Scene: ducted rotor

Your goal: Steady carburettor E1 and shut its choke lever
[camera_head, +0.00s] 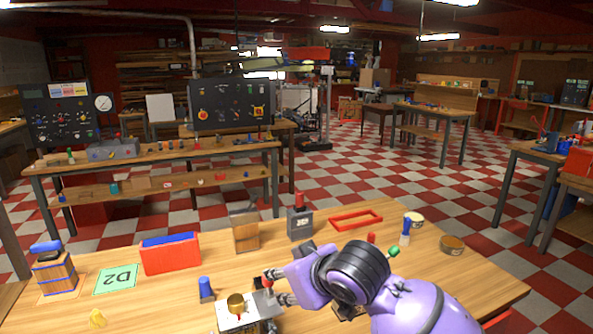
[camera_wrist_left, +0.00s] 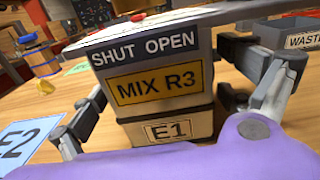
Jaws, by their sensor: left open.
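Carburettor E1 (camera_wrist_left: 165,108) is a pale box with a yellow MIX R3 plate and an E1 label. SHUT and OPEN are marked on its upper edge. My left gripper (camera_wrist_left: 165,95) is open, one finger on each side of the box; contact is unclear. In the head view, a pale body with a brass top (camera_head: 236,303) stands at the front edge, cut off below. A red knob (camera_head: 267,282) beside it may be the choke lever. My right gripper (camera_head: 277,287) is at this knob; its grip is unclear. The lever's position cannot be read.
A grey box (camera_head: 299,226) and red tray (camera_head: 337,226) stand behind. An E2 card (camera_wrist_left: 30,140) and WASTE bin (camera_wrist_left: 300,38) flank E1.

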